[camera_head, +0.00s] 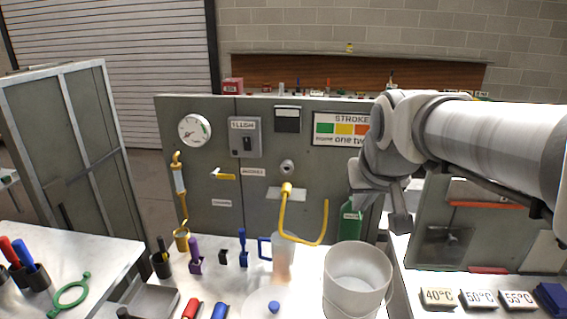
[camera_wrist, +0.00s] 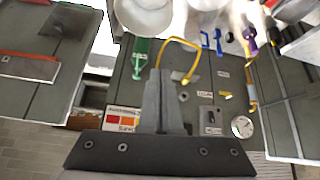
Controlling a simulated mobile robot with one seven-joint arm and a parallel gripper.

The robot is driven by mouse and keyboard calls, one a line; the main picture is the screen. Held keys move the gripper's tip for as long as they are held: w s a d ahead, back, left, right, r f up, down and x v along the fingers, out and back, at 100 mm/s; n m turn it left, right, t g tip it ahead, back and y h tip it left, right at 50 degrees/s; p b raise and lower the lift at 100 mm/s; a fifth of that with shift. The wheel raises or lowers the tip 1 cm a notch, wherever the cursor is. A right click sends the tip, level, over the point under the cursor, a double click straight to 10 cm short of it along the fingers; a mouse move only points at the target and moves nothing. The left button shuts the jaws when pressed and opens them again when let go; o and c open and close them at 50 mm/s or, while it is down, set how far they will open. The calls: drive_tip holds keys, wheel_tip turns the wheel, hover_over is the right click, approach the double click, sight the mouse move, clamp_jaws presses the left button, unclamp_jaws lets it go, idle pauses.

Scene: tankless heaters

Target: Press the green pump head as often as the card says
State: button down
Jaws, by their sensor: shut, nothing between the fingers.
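The green pump bottle (camera_head: 350,222) stands behind the white bucket, in front of the grey panel. My arm hides its top in the head view. In the wrist view, which is upside down, the green bottle (camera_wrist: 141,50) shows with a narrow green pump head (camera_wrist: 137,74) at its panel-side end. The card (camera_head: 341,129) on the panel reads "STROKES" above green, yellow and red patches, with small words including "one two"; my arm covers its right part. My gripper (camera_head: 401,224) is shut and empty, pointing down to the right of the bottle, apart from it.
A white bucket (camera_head: 357,275) stands in front of the bottle. A yellow hose (camera_head: 303,240) hangs over a clear jug (camera_head: 282,262) to its left. Temperature blocks (camera_head: 478,299) lie on the right bench. Several small tools and cups stand on the left counter.

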drive_tip(key=w+d+f, duration=0.1)
drive_tip(key=w+d, duration=0.2)
drive_tip(key=w, duration=0.5)
drive_tip(key=w+d+f+m+t+b, duration=0.1)
drive_tip(key=w+d, duration=0.2)
drive_tip(key=w, duration=0.6)
drive_tip(key=w+d+f+h, duration=0.1)
drive_tip(key=w+d+f, duration=0.1)
drive_tip(key=w, duration=0.6)
drive_tip(key=shift+w+d+t, duration=0.25)
drive_tip(key=shift+d+t, duration=0.15)
drive_tip(key=shift+d, duration=0.4)
drive_tip(key=shift+w+f, duration=0.1)
drive_tip(key=shift+f, duration=0.1)
drive_tip(key=x, duration=0.9)
drive_tip(key=f, duration=0.3)
drive_tip(key=shift+w+f, duration=0.25)
drive_tip(key=shift+f, duration=0.5)
